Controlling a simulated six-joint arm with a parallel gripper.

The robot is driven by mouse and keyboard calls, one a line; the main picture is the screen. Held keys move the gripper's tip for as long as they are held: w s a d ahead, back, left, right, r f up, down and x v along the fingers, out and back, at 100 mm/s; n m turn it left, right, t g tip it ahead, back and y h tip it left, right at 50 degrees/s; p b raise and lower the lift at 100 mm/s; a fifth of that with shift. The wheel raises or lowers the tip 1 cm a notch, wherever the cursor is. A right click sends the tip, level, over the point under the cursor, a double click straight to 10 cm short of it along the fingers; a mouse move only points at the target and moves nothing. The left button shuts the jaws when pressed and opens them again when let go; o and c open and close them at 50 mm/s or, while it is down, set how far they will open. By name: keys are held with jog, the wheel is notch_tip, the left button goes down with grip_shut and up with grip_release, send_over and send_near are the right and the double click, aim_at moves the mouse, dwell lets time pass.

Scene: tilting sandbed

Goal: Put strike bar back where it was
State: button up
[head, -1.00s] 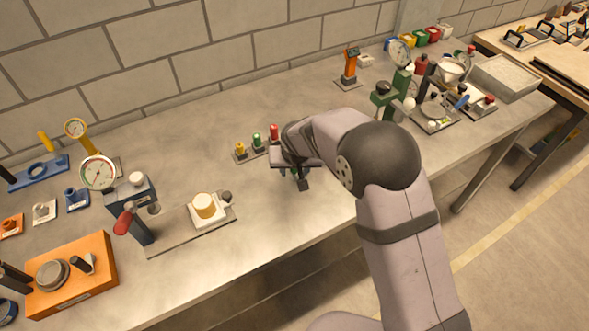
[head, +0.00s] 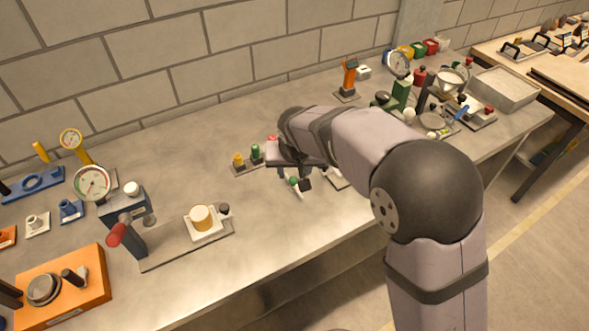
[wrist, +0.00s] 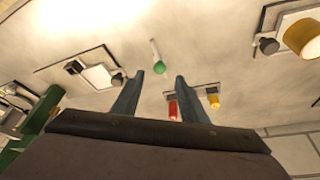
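A short pale bar with a green knob (head: 299,190), which may be the strike bar, lies on the bench beneath my gripper (head: 300,184). In the wrist view the same pale bar (wrist: 154,48) shows beyond and between my open fingertips (wrist: 156,75), with nothing held. The bar appears apart from the fingers. In the head view my wrist hides part of it and much of the gripper. No other clear strike bar shows.
Yellow (head: 238,160), green (head: 256,153) and red (head: 272,141) posts stand close to my gripper. A white plate with a dark knob (wrist: 100,76) lies nearby. A lever press (head: 128,222) is at left. A weighing stand (head: 400,85) and a tray (head: 505,88) stand at right.

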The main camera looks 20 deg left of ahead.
jog(key=shift+v, duration=1.6)
jog(key=shift+d, duration=0.1)
jog(key=s+d+f+m+g+h, duration=0.1)
jog(key=s+d, duration=0.2)
jog(key=d, duration=0.6)
jog(key=s+d+f+m+g, duration=0.1)
jog(key=s+d+f, duration=0.1)
jog(key=d, duration=0.7)
jog(key=s+d+f+m+g, duration=0.1)
jog(key=s+d+f, duration=0.3)
jog(key=s+d, duration=0.7)
jog(key=s+g, duration=0.1)
jog(key=s, duration=0.3)
jog(key=shift+d+m, duration=0.3)
jog(key=shift+d, duration=0.1)
